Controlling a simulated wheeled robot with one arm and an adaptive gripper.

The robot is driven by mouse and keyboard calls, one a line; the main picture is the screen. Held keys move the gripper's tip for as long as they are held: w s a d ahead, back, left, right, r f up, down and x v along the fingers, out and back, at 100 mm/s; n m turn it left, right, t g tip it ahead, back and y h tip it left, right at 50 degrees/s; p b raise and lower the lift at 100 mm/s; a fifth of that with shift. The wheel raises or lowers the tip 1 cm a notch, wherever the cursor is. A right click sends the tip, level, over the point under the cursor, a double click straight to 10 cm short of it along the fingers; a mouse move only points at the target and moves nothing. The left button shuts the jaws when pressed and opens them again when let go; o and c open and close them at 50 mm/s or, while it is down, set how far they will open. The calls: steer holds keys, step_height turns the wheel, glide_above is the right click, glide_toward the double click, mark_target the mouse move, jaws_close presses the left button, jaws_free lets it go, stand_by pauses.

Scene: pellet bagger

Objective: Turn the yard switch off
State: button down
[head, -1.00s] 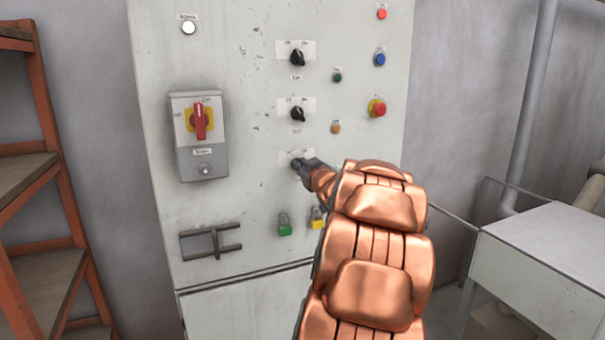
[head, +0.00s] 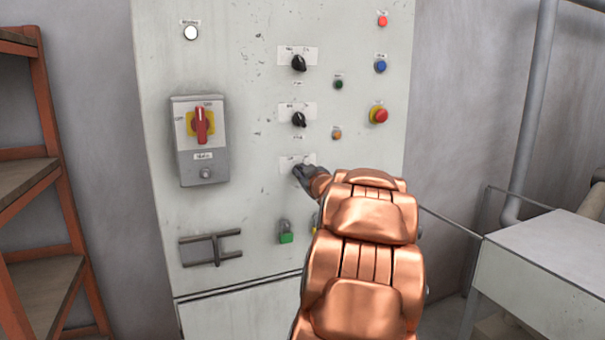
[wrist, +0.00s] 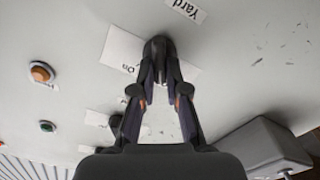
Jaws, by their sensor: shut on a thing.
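The yard switch is a black rotary knob (wrist: 158,50) on a white plate (wrist: 122,50) marked "On", beside a label reading "Yard" in the wrist view. My gripper (wrist: 160,76) is shut on this knob, its two fingers on either side of it. In the head view my gripper (head: 302,172) is against the lowest switch plate (head: 290,162) of the panel. The fingers cover most of the knob, so I cannot tell which way it points.
Two more black knobs (head: 299,63) (head: 299,119) sit above. An orange button (head: 337,134) and a red stop button (head: 379,115) are to the right. A red-handled isolator box (head: 203,165) juts out at left. A green padlock (head: 286,237) hangs below.

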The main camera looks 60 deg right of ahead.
steer(key=c, duration=1.2)
jaws_free()
steer(key=v, duration=1.2)
steer(key=shift+w, duration=0.1)
